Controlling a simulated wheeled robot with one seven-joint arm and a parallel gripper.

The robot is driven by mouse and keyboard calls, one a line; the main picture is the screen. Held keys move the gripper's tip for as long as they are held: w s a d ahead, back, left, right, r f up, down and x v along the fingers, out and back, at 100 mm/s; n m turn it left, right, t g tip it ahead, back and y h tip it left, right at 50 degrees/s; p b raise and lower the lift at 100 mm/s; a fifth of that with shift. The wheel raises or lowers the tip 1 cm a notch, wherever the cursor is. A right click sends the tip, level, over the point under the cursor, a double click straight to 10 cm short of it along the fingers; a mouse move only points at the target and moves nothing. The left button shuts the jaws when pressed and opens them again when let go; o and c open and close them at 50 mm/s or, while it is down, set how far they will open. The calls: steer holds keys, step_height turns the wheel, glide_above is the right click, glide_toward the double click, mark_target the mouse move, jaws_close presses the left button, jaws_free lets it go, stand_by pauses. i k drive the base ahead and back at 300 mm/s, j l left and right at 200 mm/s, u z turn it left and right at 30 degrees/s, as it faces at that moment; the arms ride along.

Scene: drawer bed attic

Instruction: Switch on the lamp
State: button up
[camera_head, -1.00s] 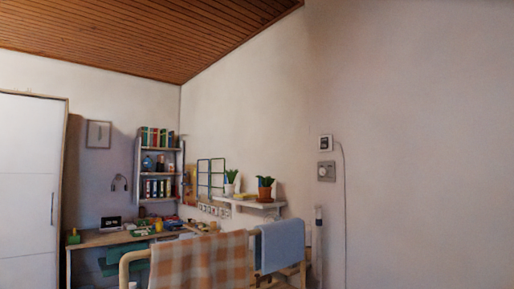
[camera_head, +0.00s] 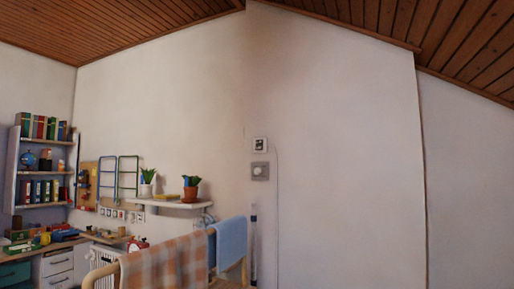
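I cannot make out a lamp in the current view. Two small wall units are mounted one above the other on the pale wall: a white plate with a dark centre (camera_head: 260,144) and, just below it, a grey box with a round dial (camera_head: 260,171). I cannot tell whether either one is a lamp switch. A thin cable runs down the wall beside them. My gripper is not in view.
A rail with an orange checked blanket (camera_head: 168,262) and a blue towel (camera_head: 231,242) stands in front. A white shelf (camera_head: 165,203) holds potted plants. A bookshelf (camera_head: 43,170) and cluttered desk (camera_head: 22,254) are at left. The right wall is bare.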

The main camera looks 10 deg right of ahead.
mark_target(259, 143)
steer(key=i+j+u, duration=0.15)
steer(key=j+u, duration=0.25)
steer(key=j, duration=0.2)
steer(key=i+j+u, duration=0.25)
steer(key=j+u, duration=0.15)
steer(key=i+j+u, duration=0.35)
steer(key=j, duration=0.2)
steer(key=i+j+u, duration=0.4)
steer(key=i+j, duration=0.2)
steer(key=i, duration=0.45)
steer(key=i+j+u, duration=0.1)
steer(key=i, duration=1.45)
steer(key=i+z, duration=0.1)
steer(key=i, duration=0.85)
steer(key=i+z, duration=0.75)
steer(key=i+j+z, duration=0.2)
steer(key=i+z, duration=0.2)
steer(key=i+l+z, duration=0.1)
steer(key=z, duration=0.35)
steer(key=i+z, duration=0.4)
steer(key=z, duration=0.45)
steer(key=i+j+z, duration=0.15)
steer(key=z, duration=0.25)
steer(key=i+j+z, duration=0.2)
steer(key=z, duration=0.25)
steer(key=i+j+z, duration=1)
steer(key=j+z, duration=0.15)
steer(key=j, duration=0.1)
